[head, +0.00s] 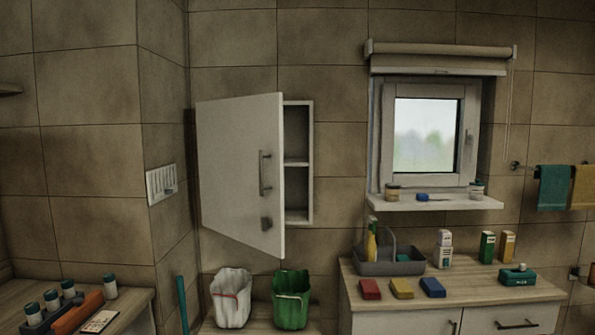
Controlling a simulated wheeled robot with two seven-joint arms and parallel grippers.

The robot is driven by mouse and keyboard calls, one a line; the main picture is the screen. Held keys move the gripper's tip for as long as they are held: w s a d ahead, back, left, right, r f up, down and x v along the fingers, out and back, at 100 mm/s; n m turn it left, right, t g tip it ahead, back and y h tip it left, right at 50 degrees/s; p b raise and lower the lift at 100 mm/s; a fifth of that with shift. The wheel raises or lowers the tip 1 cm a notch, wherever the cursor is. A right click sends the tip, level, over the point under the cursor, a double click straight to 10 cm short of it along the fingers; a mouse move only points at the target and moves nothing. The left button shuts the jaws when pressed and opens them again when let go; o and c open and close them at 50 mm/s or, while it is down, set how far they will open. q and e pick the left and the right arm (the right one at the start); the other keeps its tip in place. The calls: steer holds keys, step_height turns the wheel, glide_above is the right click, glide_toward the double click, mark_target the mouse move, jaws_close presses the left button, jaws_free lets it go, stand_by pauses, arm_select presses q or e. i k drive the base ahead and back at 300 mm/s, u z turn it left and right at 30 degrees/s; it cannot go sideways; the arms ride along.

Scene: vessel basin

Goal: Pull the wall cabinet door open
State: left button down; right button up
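The white wall cabinet (299,133) hangs on the tiled wall left of the window. Its door (228,168) is hinged at the left and stands part open, swung out toward me. Through the gap at the right I see the shelves, which look empty. The door hides the rest of the inside. Neither gripper shows in the head view, and nothing touches the door or its handle.
Below the door stand a white bin (231,297) and a green bin (291,299). At right a counter (475,290) holds a grey caddy (388,264), sponges and boxes. At left a counter (40,270) carries several jars. The space before the door looks clear.

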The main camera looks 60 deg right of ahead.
mark_target(240, 140)
steer(key=z, duration=1.25)
steer(key=i, duration=0.95)
steer(key=u, duration=0.1)
